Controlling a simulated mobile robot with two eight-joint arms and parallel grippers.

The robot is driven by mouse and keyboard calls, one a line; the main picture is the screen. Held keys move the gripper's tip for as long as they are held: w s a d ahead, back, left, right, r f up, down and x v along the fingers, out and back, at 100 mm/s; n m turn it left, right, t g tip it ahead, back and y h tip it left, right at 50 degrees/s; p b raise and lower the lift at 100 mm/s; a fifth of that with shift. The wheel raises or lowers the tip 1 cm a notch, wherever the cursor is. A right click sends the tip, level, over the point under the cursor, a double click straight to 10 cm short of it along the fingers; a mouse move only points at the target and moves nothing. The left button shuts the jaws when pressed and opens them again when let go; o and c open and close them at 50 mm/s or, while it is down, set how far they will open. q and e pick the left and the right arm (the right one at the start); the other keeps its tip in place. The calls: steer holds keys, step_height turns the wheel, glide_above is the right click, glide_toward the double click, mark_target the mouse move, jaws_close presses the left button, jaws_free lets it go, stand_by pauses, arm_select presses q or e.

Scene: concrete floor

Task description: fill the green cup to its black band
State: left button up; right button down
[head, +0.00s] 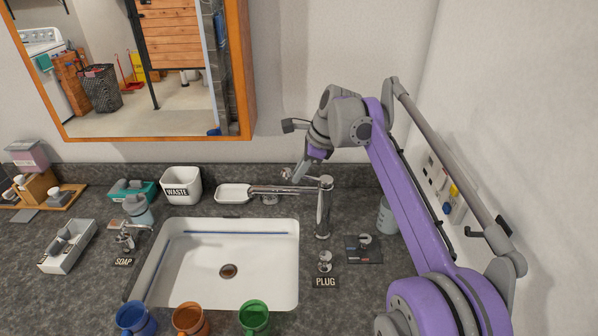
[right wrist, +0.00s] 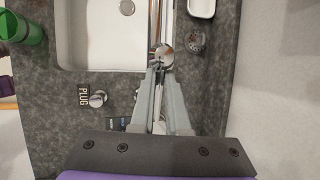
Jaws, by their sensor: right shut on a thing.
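The green cup (head: 255,318) stands at the front edge of the sink, cut by the bottom of the head view. It also shows at the left of the right wrist view (right wrist: 36,36). Its black band and contents are not visible. The chrome faucet (head: 324,212) stands at the sink's back right, its long spout reaching left along the back. My right gripper (head: 293,173) is over the spout, shut on a shiny rounded metal part of the faucet (right wrist: 163,52). Which part is hard to tell. No running water shows. My left gripper is not in view.
The white sink (head: 185,275) looks empty around its drain. A blue cup (head: 135,318) and an orange cup (head: 188,319) stand left of the green one. A plug knob (head: 325,262), soap pump (head: 125,236), white dish (head: 233,193) and waste bin (head: 182,186) surround the sink.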

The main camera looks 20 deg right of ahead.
steer(key=shift+d+r+y+p, duration=0.35)
steer(key=shift+r+y, duration=0.2)
steer(key=shift+y, duration=0.25)
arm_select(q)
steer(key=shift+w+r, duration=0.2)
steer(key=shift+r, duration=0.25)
arm_select(e)
steer(key=shift+t, duration=0.3)
steer(key=c, duration=0.9)
jaws_free()
steer(key=shift+s, duration=0.1)
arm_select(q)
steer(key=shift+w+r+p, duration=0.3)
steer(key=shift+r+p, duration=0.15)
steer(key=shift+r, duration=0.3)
arm_select(e)
steer(key=v, duration=1)
steer(key=shift+s+d+r, duration=0.1)
steer(key=shift+r, duration=0.25)
